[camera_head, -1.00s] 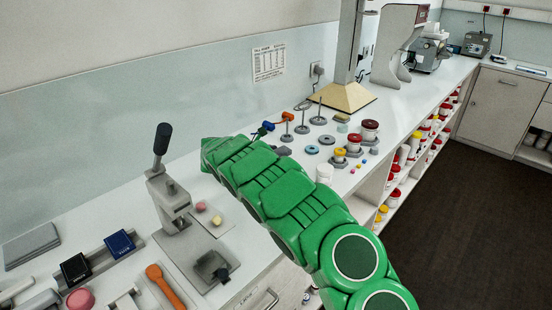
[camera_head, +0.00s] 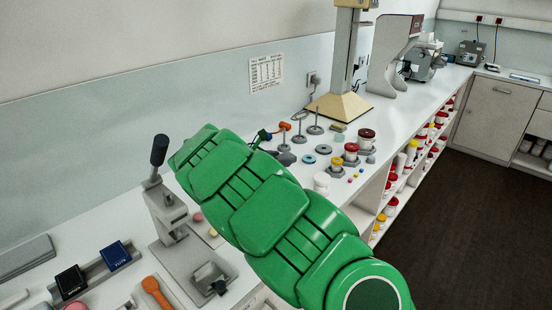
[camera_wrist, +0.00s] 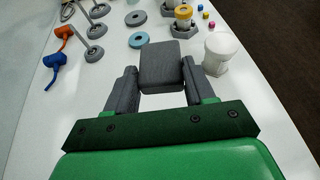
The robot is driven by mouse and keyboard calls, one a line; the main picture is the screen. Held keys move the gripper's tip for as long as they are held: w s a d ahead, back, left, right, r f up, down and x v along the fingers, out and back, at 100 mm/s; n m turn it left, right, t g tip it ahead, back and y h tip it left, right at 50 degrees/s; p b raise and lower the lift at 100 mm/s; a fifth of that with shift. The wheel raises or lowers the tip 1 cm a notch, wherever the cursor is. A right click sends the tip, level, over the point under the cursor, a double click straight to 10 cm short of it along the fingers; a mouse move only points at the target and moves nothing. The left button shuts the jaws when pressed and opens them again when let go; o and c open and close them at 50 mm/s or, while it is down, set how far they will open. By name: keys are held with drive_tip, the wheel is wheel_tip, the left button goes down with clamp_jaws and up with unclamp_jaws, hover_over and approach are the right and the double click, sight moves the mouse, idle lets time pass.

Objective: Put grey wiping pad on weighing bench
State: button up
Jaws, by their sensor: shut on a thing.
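The grey wiping pad (camera_wrist: 160,66) is a dark grey rounded block in the wrist view. My gripper (camera_wrist: 160,78) has its two grey fingers on either side of the pad and is shut on it. The pad is over or on the white bench top (camera_wrist: 110,65); I cannot tell whether it touches the surface. In the head view my green arm hides the gripper, and a small grey shape past the arm's end may be the pad. No label shows which bench is the weighing bench.
A white jar (camera_wrist: 220,52) stands close right of the pad. A blue-grey ring (camera_wrist: 142,40), rod stands (camera_wrist: 93,52) and blue (camera_wrist: 55,67) and orange (camera_wrist: 63,33) items lie nearby. A lever press (camera_head: 168,215) stands at left in the head view.

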drive_tip(key=shift+s+d+r, duration=0.1)
drive_tip(key=shift+s+r, duration=0.15)
drive_tip(key=shift+s, duration=0.35)
drive_tip(key=shift+s+d+r, duration=0.1)
drive_tip(key=shift+s+r, duration=0.2)
drive_tip(key=shift+s, duration=0.25)
drive_tip(key=shift+s+d+r, duration=0.1)
drive_tip(key=shift+s+r, duration=0.15)
drive_tip(key=shift+s, duration=0.35)
